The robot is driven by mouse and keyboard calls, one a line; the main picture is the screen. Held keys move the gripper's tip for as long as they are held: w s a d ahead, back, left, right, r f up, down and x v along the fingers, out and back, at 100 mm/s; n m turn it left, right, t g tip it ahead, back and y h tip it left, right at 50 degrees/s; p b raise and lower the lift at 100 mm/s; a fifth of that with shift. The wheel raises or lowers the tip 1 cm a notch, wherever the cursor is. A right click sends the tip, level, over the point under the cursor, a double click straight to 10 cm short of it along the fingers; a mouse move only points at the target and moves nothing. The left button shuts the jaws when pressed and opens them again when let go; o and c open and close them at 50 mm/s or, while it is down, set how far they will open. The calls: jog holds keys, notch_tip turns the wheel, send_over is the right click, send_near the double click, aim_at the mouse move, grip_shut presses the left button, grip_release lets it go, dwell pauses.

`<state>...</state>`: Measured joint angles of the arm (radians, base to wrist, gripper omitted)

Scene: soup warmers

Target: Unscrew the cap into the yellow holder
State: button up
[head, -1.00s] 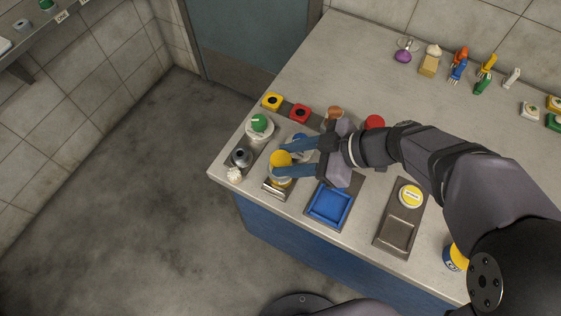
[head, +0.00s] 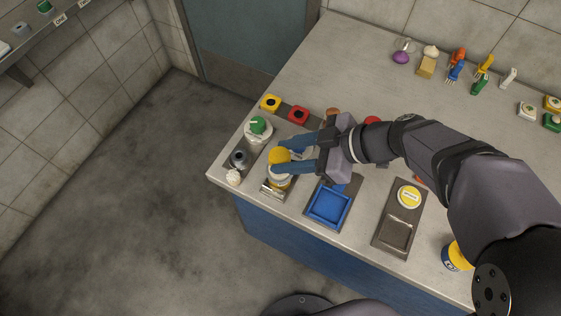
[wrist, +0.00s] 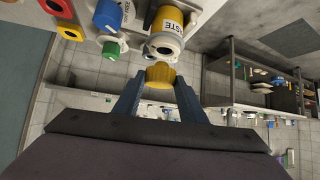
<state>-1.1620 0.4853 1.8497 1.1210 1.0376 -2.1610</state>
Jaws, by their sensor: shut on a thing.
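My gripper (head: 279,160) is shut on a yellow cap (head: 279,154). In the wrist view the cap (wrist: 160,75) sits between the two blue fingertips. A yellow jar (wrist: 170,20) with a dark-lettered label and a white neck stands just beyond the cap. Its grey mouth shows above the cap, which looks apart from it. In the head view the jar (head: 279,182) is below the cap, in a metal stand. The yellow holder (head: 270,102), a square block with a dark hole, is at the counter's back left, empty.
A red holder (head: 298,115) is beside the yellow one. A blue tray (head: 328,207) lies to the right.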

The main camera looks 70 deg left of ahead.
jog(key=w+a+m+t+y+p, duration=0.1)
jog(key=a+m+t, duration=0.1)
jog(key=a, duration=0.5)
jog(key=w+a+m+t+y+p, duration=0.1)
jog(key=a+m, duration=0.3)
jog(key=a, duration=0.4)
jog(key=w+a+f+m+t+y+p, duration=0.1)
jog(key=a+m+t+y+p, duration=0.1)
jog(key=a, duration=0.6)
jog(key=shift+w+m+t+y, duration=0.2)
jog(key=shift+m+t+y, duration=0.15)
jog(key=shift+t, duration=0.35)
jog(key=shift+f+b, duration=0.1)
jog(key=shift+b, duration=0.4)
notch_tip(320, 180, down, 6)
jog(key=b, duration=0.7)
jog(key=shift+r, duration=0.25)
jog(key=shift+b, duration=1.3)
jog(key=shift+f+b, duration=1.3)
jog(key=shift+b, duration=0.25)
